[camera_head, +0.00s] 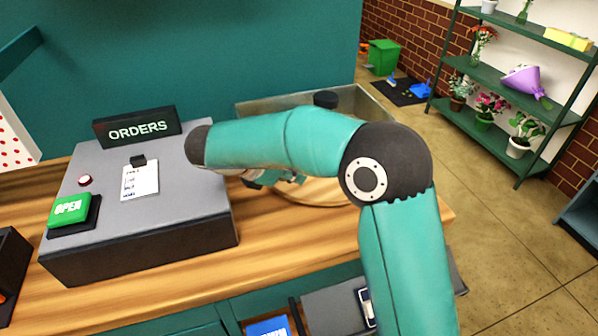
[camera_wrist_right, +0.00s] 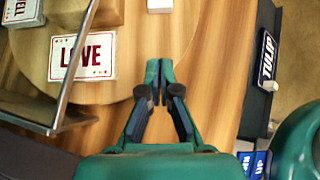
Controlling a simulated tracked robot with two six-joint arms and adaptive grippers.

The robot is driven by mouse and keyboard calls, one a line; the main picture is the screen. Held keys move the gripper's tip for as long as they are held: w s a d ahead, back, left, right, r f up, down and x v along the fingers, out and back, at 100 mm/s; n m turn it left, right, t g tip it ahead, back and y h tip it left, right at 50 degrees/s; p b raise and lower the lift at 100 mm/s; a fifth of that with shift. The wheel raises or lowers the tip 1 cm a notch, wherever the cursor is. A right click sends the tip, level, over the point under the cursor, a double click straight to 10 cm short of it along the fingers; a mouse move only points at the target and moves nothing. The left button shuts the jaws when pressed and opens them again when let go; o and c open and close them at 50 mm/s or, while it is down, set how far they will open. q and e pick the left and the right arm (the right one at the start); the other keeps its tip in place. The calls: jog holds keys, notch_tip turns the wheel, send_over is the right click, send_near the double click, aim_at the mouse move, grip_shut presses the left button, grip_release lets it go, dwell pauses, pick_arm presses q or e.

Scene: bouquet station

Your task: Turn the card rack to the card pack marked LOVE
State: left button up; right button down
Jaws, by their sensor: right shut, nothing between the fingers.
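The card rack shows in the head view as a round wooden disc (camera_head: 310,190) with clear, metal-edged panels (camera_head: 262,104), partly hidden behind my right arm. In the right wrist view the disc (camera_wrist_right: 145,35) fills the upper left. The card pack marked LOVE (camera_wrist_right: 82,56), white with red letters, lies at the left there, beside a metal-edged clear panel (camera_wrist_right: 78,75). My right gripper (camera_wrist_right: 158,75) is shut and empty, to the right of the LOVE pack near the disc's edge. In the head view my right gripper (camera_head: 277,178) is mostly hidden by its arm. My left gripper is out of view.
Another card pack (camera_wrist_right: 20,10) is cut off at the wrist view's top left. A TULIP label (camera_wrist_right: 268,58) stands at the right. The grey ORDERS console (camera_head: 150,215) sits left on the wooden counter. Plant shelves (camera_head: 510,100) stand across the floor.

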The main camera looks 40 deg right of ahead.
aim_at(317, 192)
jog(key=x, duration=0.8)
jog(key=shift+d+f+p, duration=0.1)
jog(key=shift+d+p, duration=0.1)
jog(key=shift+p, duration=0.15)
jog(key=shift+s+d+p, duration=0.1)
jog(key=shift+d+p, duration=0.3)
jog(key=shift+d, duration=0.85)
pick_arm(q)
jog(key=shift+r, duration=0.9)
pick_arm(e)
jog(key=shift+d, duration=0.7)
